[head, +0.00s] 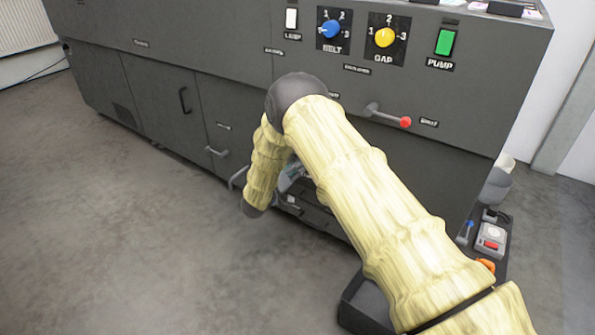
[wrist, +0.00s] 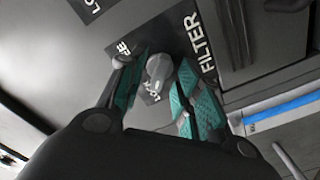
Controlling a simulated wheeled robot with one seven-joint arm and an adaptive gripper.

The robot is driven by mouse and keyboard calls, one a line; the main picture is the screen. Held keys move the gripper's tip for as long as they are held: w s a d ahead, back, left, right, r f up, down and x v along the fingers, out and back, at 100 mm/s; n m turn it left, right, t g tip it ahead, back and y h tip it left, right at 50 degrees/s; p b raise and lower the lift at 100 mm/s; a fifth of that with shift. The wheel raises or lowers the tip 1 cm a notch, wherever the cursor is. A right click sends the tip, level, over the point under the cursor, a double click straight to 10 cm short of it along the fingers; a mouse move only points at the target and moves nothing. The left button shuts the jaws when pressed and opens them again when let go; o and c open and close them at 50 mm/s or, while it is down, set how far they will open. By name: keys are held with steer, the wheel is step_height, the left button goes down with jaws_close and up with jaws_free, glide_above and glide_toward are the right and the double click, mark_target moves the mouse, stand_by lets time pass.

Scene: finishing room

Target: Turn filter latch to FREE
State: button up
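The filter latch (wrist: 158,70) is a small grey knob with a rounded lever, seen in the wrist view on a dark plate beside a white FILTER label (wrist: 206,44). Part of another word, ending in "E", shows to its left, partly hidden by a finger. My gripper (wrist: 164,76) is open, with one teal-padded finger on each side of the latch. In the head view my arm, in a yellowish cover, hides the latch and most of the gripper.
The dark machine's front carries a blue BELT knob (head: 330,29), a yellow GAP knob (head: 385,37), a green PUMP switch (head: 445,42) and a red-tipped lever (head: 405,121). In the wrist view, a dark ribbed part (wrist: 237,35) stands close right of the fingers. Floor at left is clear.

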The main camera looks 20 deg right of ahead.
steer(key=shift+x, duration=0.8)
steer(key=c, duration=0.7)
